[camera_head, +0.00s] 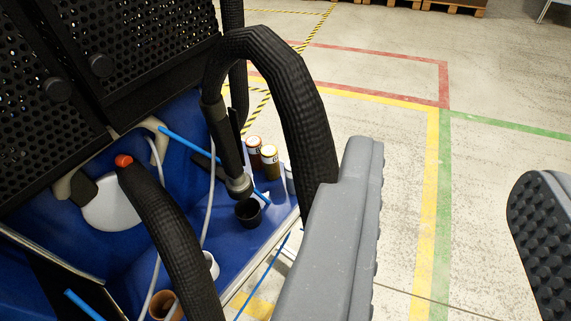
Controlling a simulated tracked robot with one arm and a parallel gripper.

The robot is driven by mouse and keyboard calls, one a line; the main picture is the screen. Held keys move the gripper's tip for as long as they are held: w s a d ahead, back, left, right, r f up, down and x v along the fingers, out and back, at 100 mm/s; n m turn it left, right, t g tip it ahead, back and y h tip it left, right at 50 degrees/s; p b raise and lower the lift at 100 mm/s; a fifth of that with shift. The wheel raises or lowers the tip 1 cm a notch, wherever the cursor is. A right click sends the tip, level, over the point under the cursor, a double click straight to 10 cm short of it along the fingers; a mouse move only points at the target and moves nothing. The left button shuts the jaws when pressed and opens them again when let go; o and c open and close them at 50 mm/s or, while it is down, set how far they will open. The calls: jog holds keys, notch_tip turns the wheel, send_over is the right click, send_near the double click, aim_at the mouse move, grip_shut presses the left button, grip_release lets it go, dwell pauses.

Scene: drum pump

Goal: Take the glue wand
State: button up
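What looks like the glue wand (228,142) is a dark, slim handle with a metal collar and nozzle at its lower end. It hangs tip down over a small black cup (248,212) on the blue surface. A thick ribbed black hose (292,95) arches from its top to the right and drops behind my left finger. My gripper (445,200) is open, its grey fingers wide apart with only floor visible between them. The wand is left of both fingers. Whether the left finger touches the hose I cannot tell.
A second ribbed hose (170,235) with an orange tip stands front left. A black perforated panel (140,35) rises behind. Small jars (269,160), a white round piece (112,207), blue rods and a pale cable clutter the blue surface (225,250). Floor at right is clear.

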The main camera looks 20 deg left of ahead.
jog(key=o, duration=0.4)
jog(key=shift+w, duration=0.1)
jog(key=shift+o, duration=0.2)
jog(key=m+g+y+p, duration=0.9)
jog(key=m+y+p, duration=0.8)
jog(key=m+p, duration=0.65)
send_near(234, 144)
jog(key=shift+n, duration=0.75)
jog(key=shift+b+x, duration=0.55)
jog(key=shift+x, duration=4.55)
